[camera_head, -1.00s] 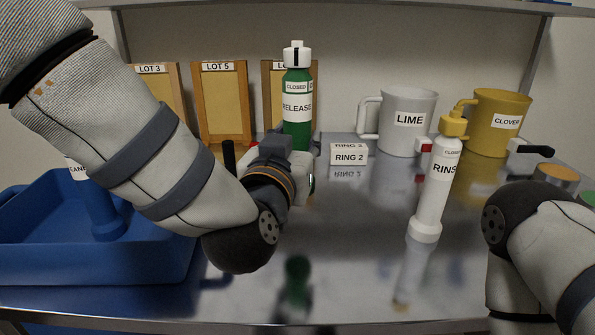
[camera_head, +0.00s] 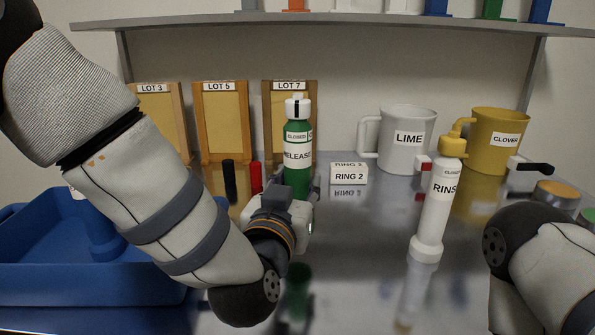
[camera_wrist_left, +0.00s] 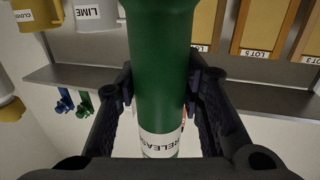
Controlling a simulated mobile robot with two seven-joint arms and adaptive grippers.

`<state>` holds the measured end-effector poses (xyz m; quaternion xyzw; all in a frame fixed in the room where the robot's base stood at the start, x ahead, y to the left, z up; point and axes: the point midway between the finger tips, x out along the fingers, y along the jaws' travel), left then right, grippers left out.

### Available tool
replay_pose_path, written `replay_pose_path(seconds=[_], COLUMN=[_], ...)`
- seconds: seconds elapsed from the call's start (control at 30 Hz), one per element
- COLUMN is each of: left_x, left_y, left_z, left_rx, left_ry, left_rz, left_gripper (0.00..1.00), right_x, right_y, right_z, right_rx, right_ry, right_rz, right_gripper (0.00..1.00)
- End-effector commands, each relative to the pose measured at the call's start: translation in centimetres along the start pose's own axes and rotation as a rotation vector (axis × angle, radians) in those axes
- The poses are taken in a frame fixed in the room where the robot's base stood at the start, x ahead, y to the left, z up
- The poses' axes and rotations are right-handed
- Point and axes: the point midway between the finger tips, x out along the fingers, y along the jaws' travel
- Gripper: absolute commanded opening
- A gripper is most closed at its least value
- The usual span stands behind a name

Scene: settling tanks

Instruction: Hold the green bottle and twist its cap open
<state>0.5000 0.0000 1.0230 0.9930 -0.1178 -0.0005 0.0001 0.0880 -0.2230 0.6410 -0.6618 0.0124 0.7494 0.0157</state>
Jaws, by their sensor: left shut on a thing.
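The green bottle (camera_head: 298,183) stands upright in the head view, with a white RELEASE label and a white cap (camera_head: 298,107) bearing a dark mark. A CLOSED tag shows just below the cap. My left gripper (camera_head: 297,193) is shut around the lower part of the bottle. In the left wrist view, the gripper's dark fingers (camera_wrist_left: 160,82) press on both sides of the green bottle (camera_wrist_left: 160,50); the cap is out of that view. The bottle's base is hidden by the gripper in the head view. My right forearm shows at the right, but its gripper is not in view.
A white RINSE bottle (camera_head: 433,210) with a yellow top stands right of centre. A blue tray (camera_head: 60,265) lies left. The front middle is clear.

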Motion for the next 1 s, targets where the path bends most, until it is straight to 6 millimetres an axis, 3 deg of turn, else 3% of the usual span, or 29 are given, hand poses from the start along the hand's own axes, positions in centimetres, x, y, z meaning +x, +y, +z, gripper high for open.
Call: replay_pose_path(seconds=[0.6,1.0], left_x=[0.0,0.0], left_y=[0.0,0.0], left_z=[4.7,5.2], left_rx=[0.000,0.000], left_ry=[0.002,0.003], left_rz=[0.000,-0.001], left_gripper=[0.00,0.00], right_x=[0.0,0.0], right_y=[0.0,0.0], right_z=[0.0,0.0], right_rx=[0.000,0.000], right_ry=[0.001,0.001], right_rz=[0.000,0.000], right_gripper=[0.51,0.51])
